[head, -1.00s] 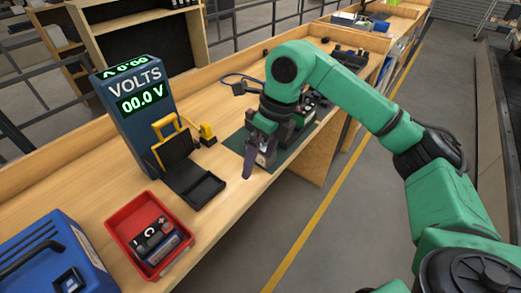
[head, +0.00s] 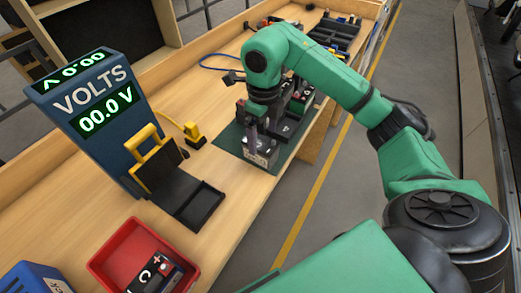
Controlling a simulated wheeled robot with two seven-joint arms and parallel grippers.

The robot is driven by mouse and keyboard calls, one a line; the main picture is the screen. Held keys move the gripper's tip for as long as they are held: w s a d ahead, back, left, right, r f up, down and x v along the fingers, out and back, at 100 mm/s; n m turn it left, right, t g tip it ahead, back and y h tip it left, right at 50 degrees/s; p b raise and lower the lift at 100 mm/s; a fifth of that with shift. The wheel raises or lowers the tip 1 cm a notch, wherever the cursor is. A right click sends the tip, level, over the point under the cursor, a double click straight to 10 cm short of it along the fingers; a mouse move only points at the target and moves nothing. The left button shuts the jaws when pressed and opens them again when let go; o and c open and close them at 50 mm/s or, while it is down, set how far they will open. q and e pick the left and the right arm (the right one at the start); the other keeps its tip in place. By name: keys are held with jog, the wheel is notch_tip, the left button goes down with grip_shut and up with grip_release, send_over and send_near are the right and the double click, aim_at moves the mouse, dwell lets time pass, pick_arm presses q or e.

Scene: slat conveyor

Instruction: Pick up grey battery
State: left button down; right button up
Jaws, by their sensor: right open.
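A grey battery (head: 261,153) stands near the front left corner of a dark green mat (head: 228,139) on the wooden bench. My right gripper (head: 263,131) is open, pointing down right at the battery's top. One purplish finger shows on its left side; the other finger is mostly hidden, and I cannot tell whether either touches the battery. My left gripper is out of view.
Several dark batteries (head: 290,127) stand on the mat just right of the gripper. A blue volt meter (head: 98,112) reading 00.0 V and a black tester cradle (head: 184,195) with a yellow handle stand left. A red bin (head: 112,254) holds batteries at the front.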

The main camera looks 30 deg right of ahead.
aim_at(260, 149)
jog(key=f+p, duration=0.1)
jog(key=f, duration=0.1)
jog(key=f+p, duration=0.1)
jog(key=f, duration=0.1)
jog(key=f+p, duration=0.1)
jog(key=f, duration=0.1)
jog(key=shift+w+a, duration=0.15)
jog(key=shift+a, duration=0.15)
jog(key=shift+f, duration=0.25)
jog(key=shift+w, duration=0.15)
jog(key=c, duration=1.4)
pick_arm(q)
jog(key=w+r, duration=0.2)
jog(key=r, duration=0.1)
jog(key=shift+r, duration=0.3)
pick_arm(e)
grip_shut()
jog(key=shift+r, duration=0.15)
